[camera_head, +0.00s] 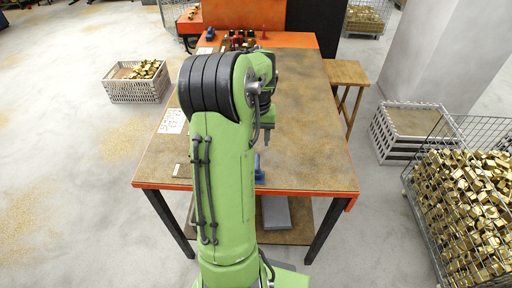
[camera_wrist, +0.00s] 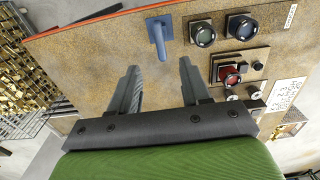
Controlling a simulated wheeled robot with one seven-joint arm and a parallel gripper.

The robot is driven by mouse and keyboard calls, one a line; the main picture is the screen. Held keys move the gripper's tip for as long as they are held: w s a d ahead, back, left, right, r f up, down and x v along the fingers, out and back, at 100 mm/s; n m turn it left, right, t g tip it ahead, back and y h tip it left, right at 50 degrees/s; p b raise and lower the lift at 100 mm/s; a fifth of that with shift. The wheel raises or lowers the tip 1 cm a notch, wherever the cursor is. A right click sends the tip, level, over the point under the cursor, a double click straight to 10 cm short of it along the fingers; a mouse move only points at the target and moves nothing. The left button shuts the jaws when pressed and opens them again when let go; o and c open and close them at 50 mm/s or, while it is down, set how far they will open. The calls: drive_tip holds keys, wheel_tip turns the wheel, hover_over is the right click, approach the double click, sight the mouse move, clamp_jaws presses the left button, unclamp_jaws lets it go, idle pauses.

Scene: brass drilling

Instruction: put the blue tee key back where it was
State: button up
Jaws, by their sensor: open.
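A blue tee key (camera_wrist: 158,34) is on the tabletop near the orange front edge in the wrist view. Its crossbar and stem both show; I cannot tell whether it stands or lies. In the head view, a blue piece (camera_head: 260,173) shows near the front edge, partly hidden by my arm. My gripper (camera_wrist: 160,72) is open and empty, with its two fingers apart. In the wrist view the key is just beyond the fingertips, about in line with the gap. In the head view my gripper (camera_head: 267,146) points down over the table, behind the blue piece.
Beside the key are two dark round fittings (camera_wrist: 203,33) (camera_wrist: 241,27) on small plates and a red fitting (camera_wrist: 229,73). A written sheet (camera_head: 172,121) lies at the table's left. Tools stand at the back. The table's right side (camera_head: 312,140) is clear.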

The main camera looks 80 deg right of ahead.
drive_tip(key=shift+r, duration=0.2)
drive_tip(key=w+a+r+n+t, duration=0.1)
drive_tip(key=w+a+r+n, duration=0.3)
drive_tip(key=w+a, duration=0.5)
drive_tip(key=w+a+r+n+t, duration=0.25)
drive_tip(key=w+a+r, duration=0.4)
drive_tip(key=a, duration=0.35)
drive_tip(key=s+a+n+t, duration=0.1)
drive_tip(key=s+a+n, duration=0.2)
drive_tip(key=a, duration=0.7)
drive_tip(key=s+a+n+t, duration=0.1)
drive_tip(key=s+a+n, duration=0.2)
drive_tip(key=a+n, duration=0.3)
drive_tip(key=a, duration=0.5)
drive_tip(key=shift+s+r, duration=0.15)
drive_tip(key=shift+d, duration=0.1)
